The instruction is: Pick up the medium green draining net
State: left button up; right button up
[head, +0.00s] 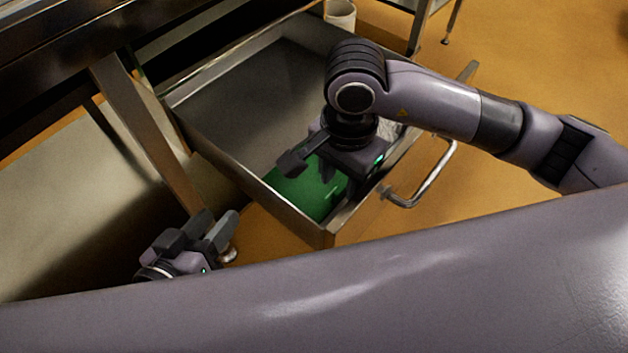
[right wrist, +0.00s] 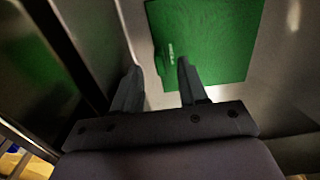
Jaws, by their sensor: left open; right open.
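The green draining net (head: 306,187) lies flat on the floor of the open metal drawer, near its front corner. My right gripper (head: 309,170) is inside the drawer above the net and hides part of it. In the right wrist view the net (right wrist: 215,40) is a flat green sheet with a small pale mark. There the right gripper's open fingers (right wrist: 160,80) hold nothing; one fingertip overlaps the net's edge and the other is beside it. I cannot tell the height of the fingers above the net. My left gripper (head: 205,228) is open and empty, outside the drawer at the lower left.
The drawer (head: 278,211) has raised metal walls close around the right gripper, and a bar handle (head: 425,178) on its front. A metal table leg (head: 145,130) stands between the left gripper and the drawer's rear. A white container (head: 341,13) stands beyond the drawer.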

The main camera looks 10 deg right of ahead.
notch_tip(320, 180, down, 2)
jog(key=shift+f, duration=0.25)
grip_shut()
jog(key=shift+r, duration=0.1)
